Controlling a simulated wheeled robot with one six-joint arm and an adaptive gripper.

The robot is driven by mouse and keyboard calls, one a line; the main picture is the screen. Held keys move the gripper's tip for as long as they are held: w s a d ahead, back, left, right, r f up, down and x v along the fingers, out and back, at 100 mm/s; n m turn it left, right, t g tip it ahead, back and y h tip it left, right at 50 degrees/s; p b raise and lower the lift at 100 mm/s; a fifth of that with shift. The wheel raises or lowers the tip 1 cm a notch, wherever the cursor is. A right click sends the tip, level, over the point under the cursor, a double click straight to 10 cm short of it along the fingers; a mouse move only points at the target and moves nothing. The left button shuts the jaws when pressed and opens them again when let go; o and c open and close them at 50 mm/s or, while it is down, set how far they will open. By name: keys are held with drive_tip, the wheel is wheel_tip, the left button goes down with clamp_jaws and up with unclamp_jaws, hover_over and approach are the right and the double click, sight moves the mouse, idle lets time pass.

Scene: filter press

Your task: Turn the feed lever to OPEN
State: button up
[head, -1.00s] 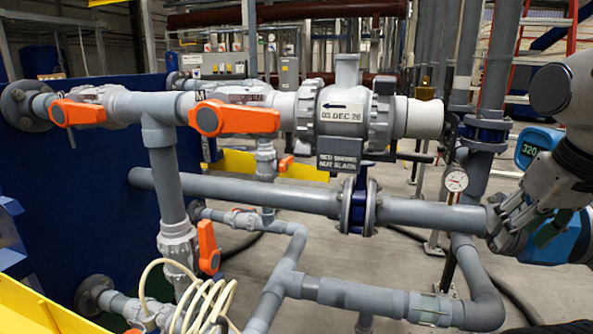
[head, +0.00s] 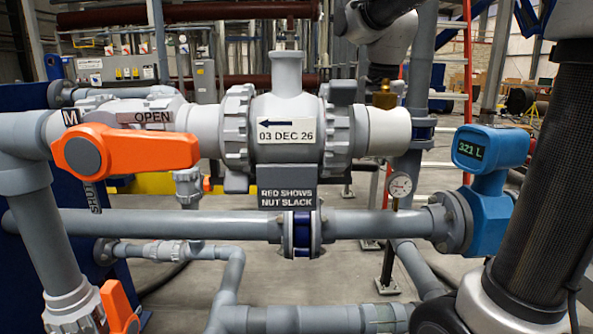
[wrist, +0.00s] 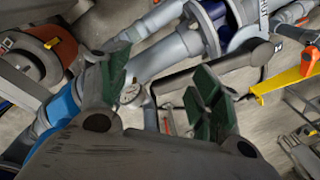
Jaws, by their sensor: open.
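A large orange lever (head: 125,150) sits at the left of the head view, on a grey valve. It lies roughly horizontal, its round hub at the left and its arm pointing right. An OPEN label (head: 146,117) is above the arm, and a SHUT label (head: 93,197) runs vertically below the hub. No label reading "feed" is legible. My gripper (wrist: 164,68) shows in the wrist view, with two green-padded fingers apart and nothing between them. It is above the pipework, away from the lever. The head view does not show its fingers.
A second orange lever (head: 118,306) hangs at the lower left.

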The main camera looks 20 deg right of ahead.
drive_tip(key=w+a+m, duration=0.1)
drive_tip(key=w+m, duration=0.2)
drive_tip(key=w+a+m+g, duration=0.1)
drive_tip(key=w+m, duration=0.2)
drive_tip(key=m, duration=0.1)
drive_tip(key=w+a+f+m, duration=0.1)
drive_tip(key=w+m, duration=0.2)
drive_tip(key=shift+w+a+m+g, duration=0.15)
drive_tip(key=shift+a+m+g, duration=0.05)
drive_tip(key=shift+m+g, duration=0.1)
wheel_tip(320, 180, down, 8)
drive_tip(key=shift+r, duration=0.15)
drive_tip(key=shift+c, duration=0.3)
clamp_jaws()
drive_tip(key=w+n, duration=0.2)
drive_tip(key=n, duration=0.1)
drive_tip(key=shift+w+d+r, duration=0.2)
drive_tip(key=shift+w+d, duration=0.05)
drive_tip(key=shift+d, duration=0.1)
